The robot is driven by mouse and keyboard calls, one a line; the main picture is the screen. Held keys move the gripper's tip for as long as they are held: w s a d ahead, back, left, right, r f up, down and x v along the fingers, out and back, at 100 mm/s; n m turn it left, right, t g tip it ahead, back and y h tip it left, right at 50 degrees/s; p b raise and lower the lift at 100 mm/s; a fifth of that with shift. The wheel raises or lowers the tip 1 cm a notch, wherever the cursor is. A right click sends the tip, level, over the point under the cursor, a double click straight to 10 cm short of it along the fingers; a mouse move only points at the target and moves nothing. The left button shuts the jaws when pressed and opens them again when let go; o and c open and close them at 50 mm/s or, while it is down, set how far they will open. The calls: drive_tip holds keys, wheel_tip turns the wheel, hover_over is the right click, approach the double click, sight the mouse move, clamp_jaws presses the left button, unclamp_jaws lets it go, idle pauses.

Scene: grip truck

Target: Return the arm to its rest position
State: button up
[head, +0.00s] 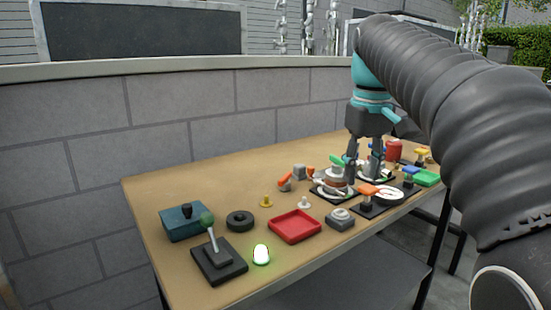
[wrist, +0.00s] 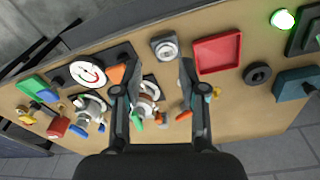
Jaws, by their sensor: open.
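My gripper (head: 365,162) hangs from my arm above the right half of the table, fingers pointing down. In the wrist view my gripper (wrist: 158,82) has its two fingers spread apart with nothing held between them. Below it is a round valve-like fixture (head: 334,180) on a dark base, which also shows in the wrist view (wrist: 147,98), partly hidden by a finger. The gap between the fingertips and the fixture is hard to judge. My dark, ribbed arm covers the right side of the head view.
The wooden table (head: 150,195) holds a lever (head: 214,245), a lit green lamp (head: 261,254), a red tray (head: 295,226), a black ring (head: 240,221), a teal box (head: 182,222) and a dial gauge (head: 389,196). A grey block wall (head: 60,150) stands behind.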

drive_tip(key=s+f+m+t, duration=0.3)
drive_tip(key=s+f+t, duration=0.1)
drive_tip(key=s+f, duration=1.5)
wheel_tip(320, 180, down, 4)
drive_tip(key=shift+s+a+r+m+t, duration=0.15)
drive_tip(key=shift+s+m+t, duration=0.15)
drive_tip(key=shift+s+m, duration=0.1)
drive_tip(key=shift+w, duration=0.1)
idle(0.6)
